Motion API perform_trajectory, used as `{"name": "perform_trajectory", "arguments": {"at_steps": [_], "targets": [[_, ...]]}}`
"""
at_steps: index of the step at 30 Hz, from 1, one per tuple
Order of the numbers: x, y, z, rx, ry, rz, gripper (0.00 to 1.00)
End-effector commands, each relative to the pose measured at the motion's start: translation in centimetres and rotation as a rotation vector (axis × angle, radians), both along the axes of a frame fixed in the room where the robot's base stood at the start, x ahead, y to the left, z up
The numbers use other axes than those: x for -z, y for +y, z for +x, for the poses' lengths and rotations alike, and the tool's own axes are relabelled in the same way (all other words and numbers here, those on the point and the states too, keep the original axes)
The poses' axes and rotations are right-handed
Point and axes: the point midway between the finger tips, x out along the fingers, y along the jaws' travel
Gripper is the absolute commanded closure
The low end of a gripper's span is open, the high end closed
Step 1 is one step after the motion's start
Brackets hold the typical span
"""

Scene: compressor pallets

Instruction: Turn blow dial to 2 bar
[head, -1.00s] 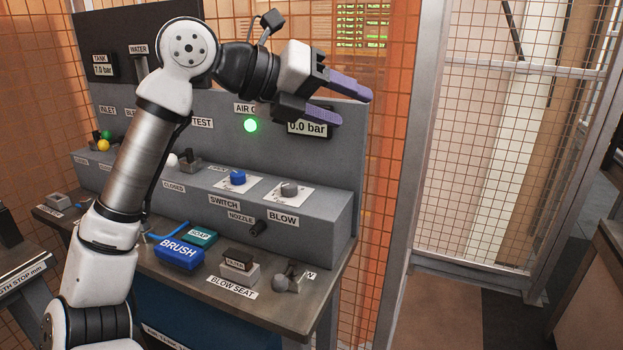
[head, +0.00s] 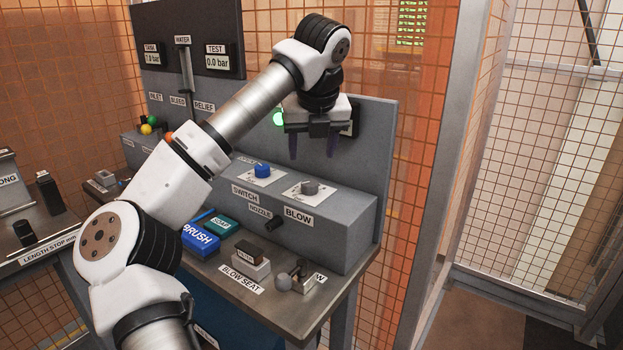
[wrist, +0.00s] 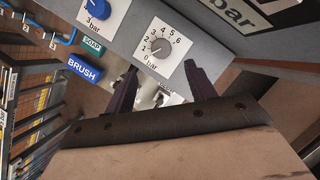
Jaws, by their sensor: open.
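The blow dial (head: 310,188) is a grey knob on a white scale plate, on top of the grey console above the BLOW label (head: 299,215). In the wrist view the dial (wrist: 160,46) shows a scale from 0 to 6 bar; its exact setting is too small to read. My gripper (head: 313,152) is open and empty, pointing down above and slightly behind the dial, apart from it. In the wrist view its two dark fingers (wrist: 160,82) stand on either side below the dial plate.
A blue knob (head: 262,170) sits left of the dial. A nozzle (head: 274,223) sticks out of the console front. The upright panel (head: 372,130) with a partly hidden display stands behind.

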Motion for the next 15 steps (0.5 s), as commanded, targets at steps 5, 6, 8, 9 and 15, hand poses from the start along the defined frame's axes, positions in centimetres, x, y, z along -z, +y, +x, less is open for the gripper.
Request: {"name": "perform_trajectory", "arguments": {"at_steps": [5,6,8,9,15], "targets": [[3.8,0.1,1.4,0.003,0.004,-0.003,0.45],[4.5,0.2,1.7,0.003,0.003,-0.004,0.45],[5.5,0.3,2.2,0.003,0.004,-0.003,0.45],[6.2,0.3,2.4,0.003,0.004,-0.004,0.45],[8.2,0.4,3.3,0.004,0.002,-0.002,0.45]]}}
